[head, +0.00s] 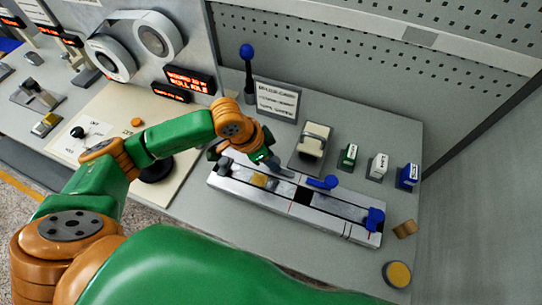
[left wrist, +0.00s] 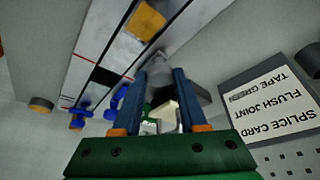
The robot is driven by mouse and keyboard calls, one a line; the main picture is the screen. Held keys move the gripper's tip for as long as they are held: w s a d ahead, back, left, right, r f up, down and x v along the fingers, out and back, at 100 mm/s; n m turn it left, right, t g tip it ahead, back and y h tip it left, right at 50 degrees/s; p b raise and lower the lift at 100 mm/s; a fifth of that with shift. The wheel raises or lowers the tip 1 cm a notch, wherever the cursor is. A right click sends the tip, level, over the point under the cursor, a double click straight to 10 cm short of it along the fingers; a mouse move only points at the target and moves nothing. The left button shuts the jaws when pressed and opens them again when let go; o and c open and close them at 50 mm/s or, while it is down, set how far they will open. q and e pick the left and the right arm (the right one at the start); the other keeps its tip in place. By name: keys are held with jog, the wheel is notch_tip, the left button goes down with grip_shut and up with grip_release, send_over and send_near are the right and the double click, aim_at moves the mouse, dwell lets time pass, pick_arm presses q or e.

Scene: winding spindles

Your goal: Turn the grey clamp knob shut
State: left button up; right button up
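The splice fixture (head: 302,213) is a long silver rail with a black groove on the grey bench. Two blue clamps (head: 325,182) (head: 374,218) stand towards its right end. My left gripper (head: 276,166) reaches down over the rear edge of the rail, left of the nearer blue clamp. In the left wrist view, its two dark blue fingers (left wrist: 160,74) stand apart, with the grey clamp knob (left wrist: 157,62) at their tips. I cannot tell if both fingers touch it. The knob's base is partly hidden. My right gripper is not in view.
A yellow piece (head: 259,180) lies on the rail. Behind stand a splice-card sign (head: 277,100), a cream tape dispenser (head: 312,142) and small green, white and blue blocks (head: 378,166). A yellow-topped button (head: 397,274) sits at front right. A perforated panel (head: 350,60) rises behind.

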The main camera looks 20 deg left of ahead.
pick_arm(q)
grip_shut()
jog(key=shift+r, duration=0.1)
